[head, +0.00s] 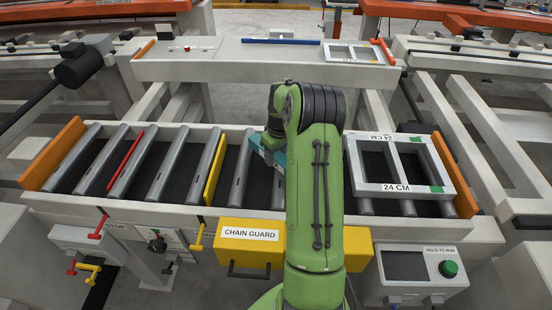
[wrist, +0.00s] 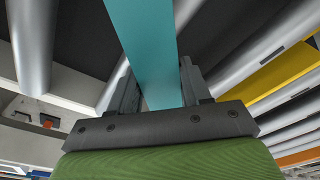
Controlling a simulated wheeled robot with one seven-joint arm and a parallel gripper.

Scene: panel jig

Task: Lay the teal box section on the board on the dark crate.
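The teal box section (head: 270,152) shows partly in the head view, over the roller conveyor and beside my green arm, which hides the rest. In the wrist view the teal box section (wrist: 150,45) runs lengthwise from the top edge down between both fingers. My gripper (wrist: 160,88) has one finger close against each side of it and appears shut on it. In the head view my gripper (head: 272,135) is mostly hidden by the arm. I see no dark crate or board that I can make out in either view.
The roller conveyor (head: 130,205) has orange end plates, a red bar (head: 125,163) and a yellow bar (head: 215,168). A grey frame marked 24 CM (head: 400,188) lies on its right end. A yellow chain guard (head: 250,235) is in front. A bench (head: 220,68) stands behind, with a gap between.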

